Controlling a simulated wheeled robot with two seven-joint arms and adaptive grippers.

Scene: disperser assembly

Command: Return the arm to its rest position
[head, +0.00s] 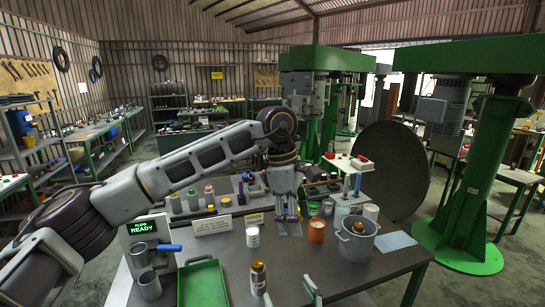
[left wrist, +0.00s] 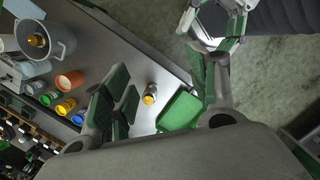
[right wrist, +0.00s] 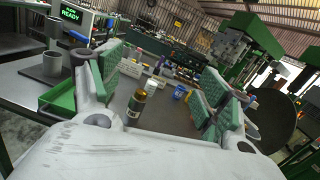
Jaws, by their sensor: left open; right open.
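My left arm reaches across the head view from the left. Its gripper (head: 289,228) points down over the table, open and empty. In the left wrist view the left gripper (left wrist: 163,90) has its fingers spread wide, with a small bottle visible beyond the gap. My right gripper (head: 291,293) shows only as fingertips at the bottom of the head view. In the right wrist view the right gripper (right wrist: 157,82) is open and empty, its green pads far apart.
The grey table (head: 335,262) holds a green tray (head: 203,284), metal cups (head: 149,284), a white jar (head: 252,236), an orange jar (head: 316,231) and a large pot (head: 357,240) with a bottle in it. A green machine column (head: 470,185) stands at the right.

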